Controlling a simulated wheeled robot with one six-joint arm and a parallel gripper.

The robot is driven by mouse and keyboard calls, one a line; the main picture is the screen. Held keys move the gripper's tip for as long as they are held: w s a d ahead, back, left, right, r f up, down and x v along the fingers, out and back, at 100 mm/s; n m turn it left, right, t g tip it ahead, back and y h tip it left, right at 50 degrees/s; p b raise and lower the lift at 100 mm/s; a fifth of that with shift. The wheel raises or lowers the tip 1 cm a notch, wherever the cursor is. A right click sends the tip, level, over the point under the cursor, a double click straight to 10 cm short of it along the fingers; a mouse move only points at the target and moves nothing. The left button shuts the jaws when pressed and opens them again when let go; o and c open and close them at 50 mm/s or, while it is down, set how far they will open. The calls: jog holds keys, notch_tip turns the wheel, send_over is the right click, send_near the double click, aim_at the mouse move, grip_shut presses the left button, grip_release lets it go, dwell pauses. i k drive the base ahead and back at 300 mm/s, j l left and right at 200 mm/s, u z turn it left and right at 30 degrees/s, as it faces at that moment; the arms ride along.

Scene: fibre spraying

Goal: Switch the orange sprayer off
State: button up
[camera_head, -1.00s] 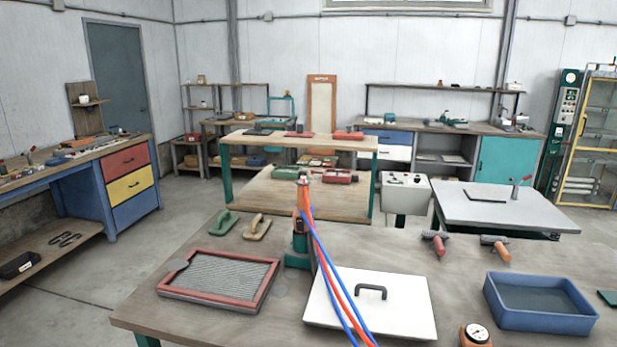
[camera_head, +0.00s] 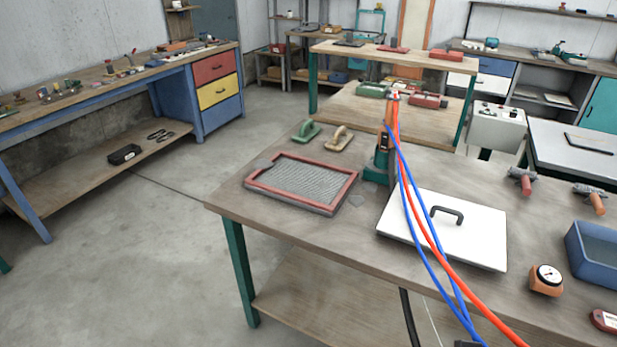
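I cannot make out the switch on the orange sprayer at this size. My gripper is not in view.
Red and blue hoses (camera_head: 432,238) hang across the table's front. The floor (camera_head: 150,260) at left is clear.

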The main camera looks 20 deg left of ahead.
aim_at(384, 136)
jog(key=i+u, duration=0.35)
jog(key=i, duration=0.55)
